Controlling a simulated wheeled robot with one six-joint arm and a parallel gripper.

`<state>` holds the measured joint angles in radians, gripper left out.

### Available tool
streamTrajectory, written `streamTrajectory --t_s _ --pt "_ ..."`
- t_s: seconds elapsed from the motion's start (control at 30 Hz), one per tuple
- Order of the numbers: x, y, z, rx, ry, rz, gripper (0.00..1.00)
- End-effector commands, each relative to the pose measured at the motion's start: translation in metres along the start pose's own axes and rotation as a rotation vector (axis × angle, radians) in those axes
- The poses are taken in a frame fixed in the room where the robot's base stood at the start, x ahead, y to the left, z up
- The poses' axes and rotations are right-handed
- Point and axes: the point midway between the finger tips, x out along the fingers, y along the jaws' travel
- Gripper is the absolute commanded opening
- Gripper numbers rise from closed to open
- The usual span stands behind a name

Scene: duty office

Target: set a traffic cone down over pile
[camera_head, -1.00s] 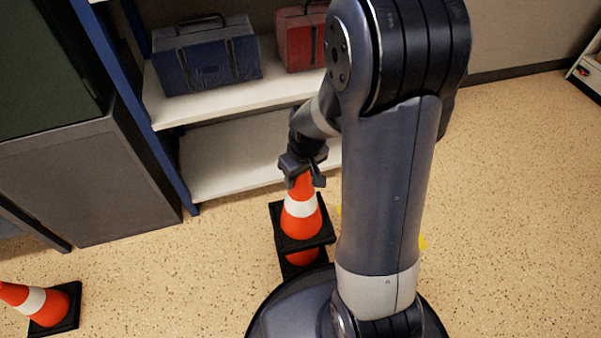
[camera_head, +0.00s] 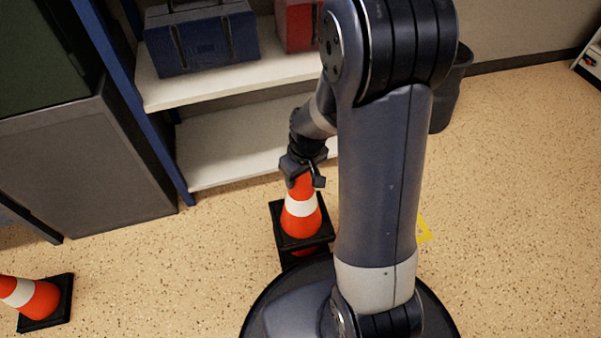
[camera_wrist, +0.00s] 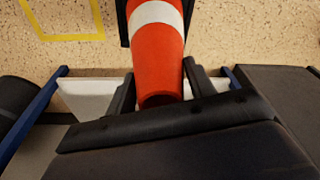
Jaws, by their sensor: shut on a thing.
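My gripper (camera_head: 303,180) is shut on the top of an orange cone with a white band and black square base (camera_head: 302,222). The held cone stands upright. In the wrist view its top (camera_wrist: 160,65) sits between the two fingers (camera_wrist: 160,92). Below it in the head view shows part of another orange cone (camera_head: 303,252), the pile, with its black base mostly hidden by the held cone and my own base. I cannot tell whether the two cones touch.
A shelf (camera_head: 225,82) with a blue bag (camera_head: 200,38) and a red case (camera_head: 297,25) stands behind the cones. A grey cabinet (camera_head: 85,165) is at left, a dark bin (camera_head: 447,95) behind my arm. A yellow floor mark (camera_head: 424,230) shows beside it. The right floor is clear.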

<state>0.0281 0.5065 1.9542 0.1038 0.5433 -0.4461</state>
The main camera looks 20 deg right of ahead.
Motion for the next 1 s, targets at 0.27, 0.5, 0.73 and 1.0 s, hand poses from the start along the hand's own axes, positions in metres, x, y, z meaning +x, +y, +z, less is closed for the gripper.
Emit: streamTrajectory --t_s 0.27,0.5,0.73,1.0 --pt "0.023 0.0 0.003 0.0 0.003 0.001 0.0" --pt "0.041 0.0 0.006 0.0 0.001 0.001 0.0" --pt "0.057 0.0 0.008 0.0 0.001 0.001 0.0" --pt "0.073 0.0 0.011 0.0 0.0 0.0 0.0"
